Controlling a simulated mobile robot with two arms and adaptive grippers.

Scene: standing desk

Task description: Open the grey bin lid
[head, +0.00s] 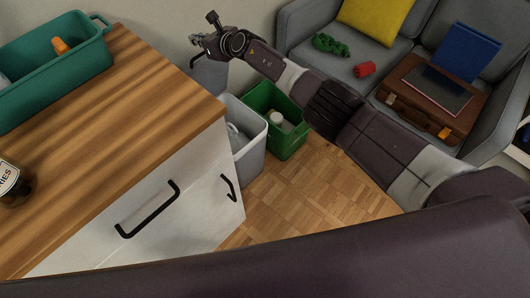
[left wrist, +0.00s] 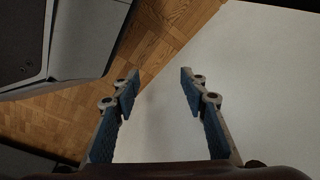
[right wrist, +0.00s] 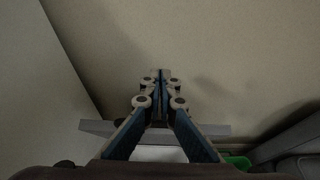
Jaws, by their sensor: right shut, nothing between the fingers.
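The grey bin (head: 250,160) stands on the floor beside the white cabinet, its top open, with pale items visible inside. Its grey lid (head: 209,76) stands raised at the back of the bin, near the wall, partly hidden by the cabinet and my right gripper. My right gripper (head: 203,42) is above the lid, shut and empty; its closed fingertips also show in the right wrist view (right wrist: 160,76). I cannot tell whether it touches the lid. My left gripper (left wrist: 160,75) is open and empty, in front of a pale surface over the wood floor.
A green bin (head: 285,139) with a white item stands right of the grey bin. The wooden-topped cabinet (head: 130,95) is at left, bearing a teal basket (head: 60,72) and a dark jar (head: 12,185). A grey sofa (head: 298,30) with a brown briefcase (head: 425,112) is at right.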

